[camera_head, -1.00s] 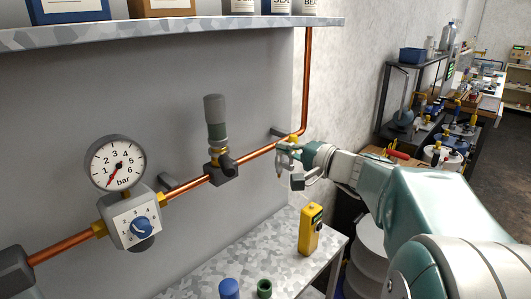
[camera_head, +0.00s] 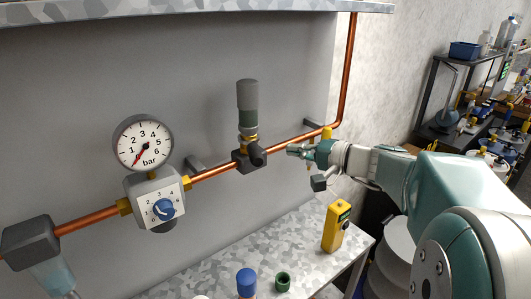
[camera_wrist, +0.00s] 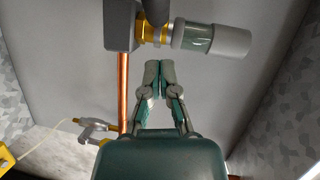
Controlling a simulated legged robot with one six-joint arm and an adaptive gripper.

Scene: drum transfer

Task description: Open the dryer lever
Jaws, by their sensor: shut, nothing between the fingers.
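The dryer (camera_head: 247,105) is an upright grey and dark-green cylinder with a brass collar, set on a dark block (camera_head: 243,160) in the copper pipe. A dark round-ended piece (camera_head: 257,155) sticks out from its front; I cannot tell for sure if it is the lever. My gripper (camera_head: 292,149) is just right of this piece, pointing left toward it, apart in the picture. In the wrist view, my gripper's fingers (camera_wrist: 160,68) are together with nothing between them. The dryer's cylinder (camera_wrist: 205,40) lies just beyond the fingertips, and the dark piece (camera_wrist: 154,10) is partly cut off.
A copper pipe (camera_head: 90,222) runs along the grey panel. A pressure gauge (camera_head: 142,145) and a blue-knobbed regulator (camera_head: 163,208) are to the left. A yellow handheld device (camera_head: 335,226), a blue-capped item (camera_head: 246,280) and a green ring (camera_head: 283,281) are on the bench (camera_head: 215,275) below.

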